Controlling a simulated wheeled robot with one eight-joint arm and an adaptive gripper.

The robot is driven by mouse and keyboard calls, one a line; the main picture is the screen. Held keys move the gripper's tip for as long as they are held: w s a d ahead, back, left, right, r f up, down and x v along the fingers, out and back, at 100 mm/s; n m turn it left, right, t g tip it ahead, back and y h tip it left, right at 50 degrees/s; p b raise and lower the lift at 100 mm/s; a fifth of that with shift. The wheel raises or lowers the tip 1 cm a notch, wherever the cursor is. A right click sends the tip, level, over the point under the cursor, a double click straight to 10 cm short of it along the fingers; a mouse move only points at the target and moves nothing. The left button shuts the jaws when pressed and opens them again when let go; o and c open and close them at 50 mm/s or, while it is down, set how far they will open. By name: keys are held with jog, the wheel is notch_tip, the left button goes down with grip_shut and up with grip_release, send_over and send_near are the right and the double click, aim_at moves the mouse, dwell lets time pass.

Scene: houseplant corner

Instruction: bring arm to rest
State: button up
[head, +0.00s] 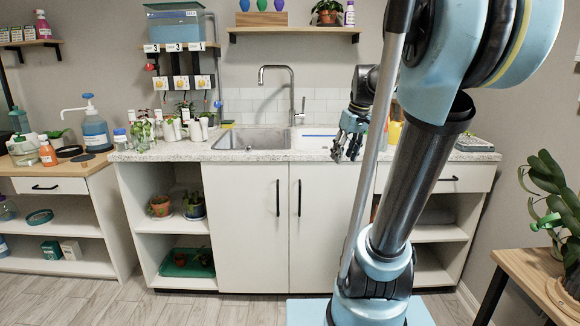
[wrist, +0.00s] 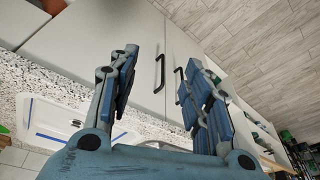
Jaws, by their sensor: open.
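My gripper (head: 349,137) shows in the head view in front of the right part of the counter, its fingers pointing down. In the wrist view my gripper (wrist: 155,95) has its two blue fingers spread well apart with nothing between them. It is open and empty. My arm's large blue and dark links fill the right of the head view and hide part of the counter and cabinet behind them.
The speckled counter (head: 220,152) holds a sink (head: 252,138) with a tall faucet (head: 284,75). Potted plants and bottles crowd its left end. A wooden stand (head: 535,275) with a leafy plant (head: 560,205) is at right. The floor (head: 180,308) in front is clear.

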jog(key=s+f+m+h, duration=0.1)
jog(key=s+f+m, duration=0.4)
jog(key=s+f, duration=1.4)
jog(key=shift+s+d+h, duration=0.15)
jog(key=shift+s+h, duration=0.25)
jog(key=shift+s, duration=0.85)
jog(key=shift+w+f, duration=0.25)
jog(key=shift+w, duration=0.25)
